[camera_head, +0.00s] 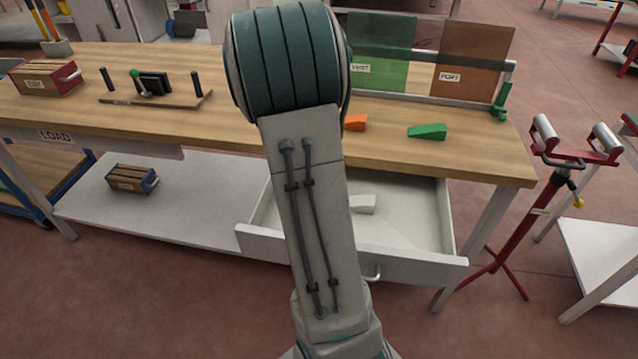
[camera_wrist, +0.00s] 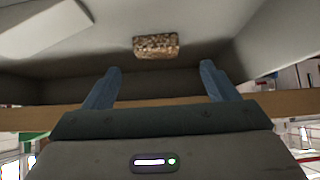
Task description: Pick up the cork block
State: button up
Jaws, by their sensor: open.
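The cork block (camera_wrist: 156,46) is a small speckled brown block. In the wrist view it lies on the pale floor of what looks like the open drawer, close to a wall. My gripper (camera_wrist: 160,67) shows in the wrist view with its two blue-grey fingers wide apart and nothing between them. The cork block lies beyond the fingertips, roughly centred between them and not touching them as far as I can tell. In the head view my arm hides both the gripper and the cork block.
The white drawer (camera_head: 418,262) stands open under the wooden bench top (camera_head: 470,158). A white block (camera_head: 362,204) lies in it and looks like the pale shape (camera_wrist: 40,28) in the wrist view. Orange (camera_head: 355,122) and green (camera_head: 428,132) wedges lie on the bench. A red stand (camera_head: 535,215) is at right.

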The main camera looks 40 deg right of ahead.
jog(key=shift+d+b+x, duration=0.2)
jog(key=shift+b+x, duration=0.55)
jog(key=shift+x, duration=2.3)
jog(key=shift+s+r, duration=0.1)
jog(key=shift+s, duration=0.05)
jog(key=c, duration=1)
